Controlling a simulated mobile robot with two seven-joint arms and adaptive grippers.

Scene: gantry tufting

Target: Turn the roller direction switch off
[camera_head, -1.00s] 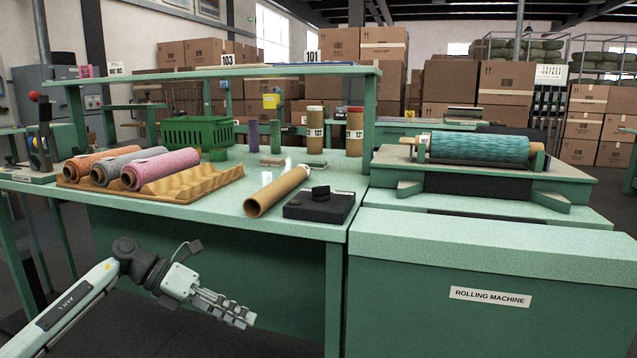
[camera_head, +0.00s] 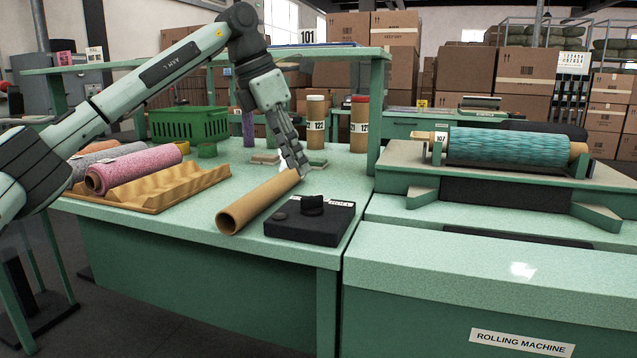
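The roller direction switch appears as a black box (camera_head: 300,229) with a dark rotary knob (camera_head: 312,205) on top. It sits at the front right of the green table, and the small labels by the knob are too small to read. My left gripper (camera_head: 302,172) points down above the table, just behind the switch box and close to the far end of the cardboard tube. I cannot tell whether its fingers are parted, or whether they touch the tube. My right gripper is not in view.
A cardboard tube (camera_head: 258,203) lies left of the switch box. A wavy tan tray (camera_head: 165,190) with yarn rolls (camera_head: 135,167) is further left. A green basket (camera_head: 189,125) and upright tubes (camera_head: 316,122) stand behind. The rolling machine (camera_head: 480,275) with a teal roll (camera_head: 508,147) is at right.

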